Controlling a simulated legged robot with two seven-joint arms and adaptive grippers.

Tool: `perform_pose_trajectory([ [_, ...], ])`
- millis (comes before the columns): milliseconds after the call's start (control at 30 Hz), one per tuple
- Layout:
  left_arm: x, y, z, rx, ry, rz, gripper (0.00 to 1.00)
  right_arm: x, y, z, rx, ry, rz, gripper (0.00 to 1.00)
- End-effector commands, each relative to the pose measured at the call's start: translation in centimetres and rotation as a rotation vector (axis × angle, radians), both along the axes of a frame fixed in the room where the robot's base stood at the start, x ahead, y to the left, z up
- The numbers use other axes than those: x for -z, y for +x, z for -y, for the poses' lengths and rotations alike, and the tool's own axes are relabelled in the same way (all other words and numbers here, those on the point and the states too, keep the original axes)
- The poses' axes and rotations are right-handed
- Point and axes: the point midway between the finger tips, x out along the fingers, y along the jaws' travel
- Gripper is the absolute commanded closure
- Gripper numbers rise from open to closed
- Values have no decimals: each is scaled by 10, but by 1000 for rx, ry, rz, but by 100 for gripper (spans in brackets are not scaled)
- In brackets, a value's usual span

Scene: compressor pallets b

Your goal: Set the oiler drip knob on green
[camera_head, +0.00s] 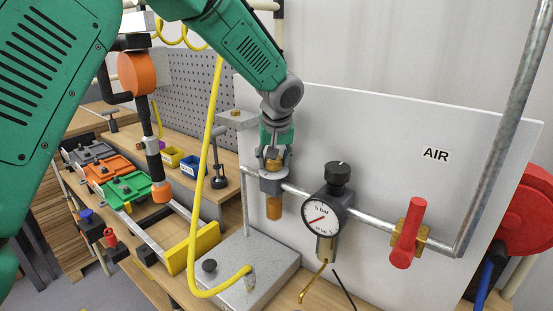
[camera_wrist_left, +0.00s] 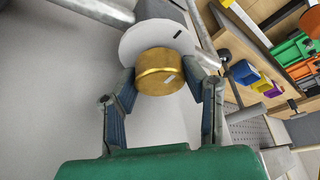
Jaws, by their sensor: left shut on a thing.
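The oiler (camera_head: 271,185) sits on the grey air pipe, with an amber bowl (camera_head: 274,208) below it. Its brass drip knob (camera_wrist_left: 158,70) is a short round cap with a small pale mark on its face. Behind the knob is a pale disc (camera_wrist_left: 142,38) with a short dark mark; I see no green on the visible part of the disc. My left gripper (camera_head: 273,157) comes down on the oiler from above. Its fingers are shut on the knob from two sides, also in the left wrist view (camera_wrist_left: 162,80). My right gripper is not in view.
A gauge with a black-knobbed regulator (camera_head: 326,213) stands just right of the oiler. A red valve handle (camera_head: 408,233) is farther right on the pipe. A yellow hose (camera_head: 199,190) hangs to the left. A white panel (camera_head: 400,120) stands close behind.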

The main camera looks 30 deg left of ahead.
Motion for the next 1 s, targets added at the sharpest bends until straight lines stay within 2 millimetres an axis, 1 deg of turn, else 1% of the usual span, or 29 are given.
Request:
perform_pose_trajectory([
  [33, 0, 1, 5, 5, -9, 3, 90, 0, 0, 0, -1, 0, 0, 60],
  [267, -1, 3, 5, 6, -8, 4, 90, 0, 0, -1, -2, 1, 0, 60],
  [467, -2, 3, 4, 45, -6, 4, 90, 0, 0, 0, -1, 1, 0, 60],
  [667, -2, 3, 3, 157, -9, 7, 90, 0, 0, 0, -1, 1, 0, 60],
  [1000, -3, 5, 2, 460, -11, 10, 90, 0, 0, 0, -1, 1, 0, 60],
])
